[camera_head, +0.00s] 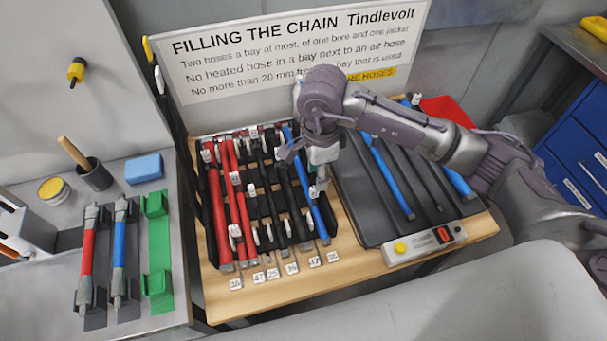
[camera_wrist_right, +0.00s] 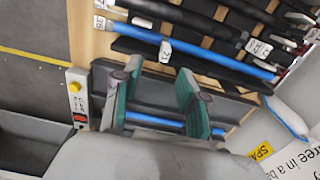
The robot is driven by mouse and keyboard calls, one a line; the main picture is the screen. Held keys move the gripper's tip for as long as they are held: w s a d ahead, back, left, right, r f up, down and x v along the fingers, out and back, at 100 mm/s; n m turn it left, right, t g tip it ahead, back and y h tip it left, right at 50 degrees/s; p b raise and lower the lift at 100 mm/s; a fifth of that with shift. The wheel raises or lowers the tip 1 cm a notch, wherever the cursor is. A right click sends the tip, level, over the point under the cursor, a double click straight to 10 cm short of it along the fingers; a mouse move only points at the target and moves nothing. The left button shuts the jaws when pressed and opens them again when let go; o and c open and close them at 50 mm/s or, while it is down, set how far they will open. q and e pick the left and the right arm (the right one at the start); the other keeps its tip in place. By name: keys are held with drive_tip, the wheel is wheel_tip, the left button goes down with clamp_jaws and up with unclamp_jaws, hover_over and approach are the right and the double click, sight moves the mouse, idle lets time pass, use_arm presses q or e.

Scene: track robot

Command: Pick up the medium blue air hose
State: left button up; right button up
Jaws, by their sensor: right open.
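Several blue hoses are in view; I cannot tell which is the medium one. One blue hose (camera_head: 317,208) lies in the rack's rightmost bay, with a white tag; it shows in the right wrist view (camera_wrist_right: 200,55). Another blue hose (camera_head: 391,178) lies on the dark tray (camera_head: 357,205), and a third blue hose (camera_head: 456,181) lies farther right, partly behind my arm. My right gripper (camera_head: 306,160) is open above the rack's right side. In the right wrist view its green-padded fingers (camera_wrist_right: 160,104) stand apart, with a blue hose (camera_wrist_right: 155,121) seen between them. My left gripper is not in view.
Red hoses (camera_head: 219,215) and black hoses fill the rack's other bays. A sign (camera_head: 290,50) stands behind. A control box (camera_head: 425,243) sits at the tray's front. The left bench holds a blue block (camera_head: 144,168) and a green holder (camera_head: 157,250).

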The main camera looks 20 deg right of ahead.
sight(314, 188)
drive_tip(key=shift+f, duration=0.65)
drive_tip(key=shift+w+f, duration=0.15)
drive_tip(key=shift+f, duration=0.2)
wheel_tip(314, 188, down, 2)
drive_tip(key=shift+a+f+p, duration=0.15)
drive_tip(key=shift+p, duration=0.85)
wheel_tip(314, 188, down, 2)
drive_tip(key=shift+w+f+p, duration=0.1)
drive_tip(key=shift+f+p, duration=0.15)
drive_tip(key=shift+p, duration=0.05)
drive_tip(key=shift+f, duration=0.35)
drive_tip(key=shift+c, duration=0.4)
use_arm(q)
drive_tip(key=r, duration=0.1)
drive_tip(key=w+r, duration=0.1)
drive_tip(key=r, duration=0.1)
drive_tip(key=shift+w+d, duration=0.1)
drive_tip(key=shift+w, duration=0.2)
use_arm(e)
drive_tip(key=shift+w, duration=0.1)
clamp_jaws()
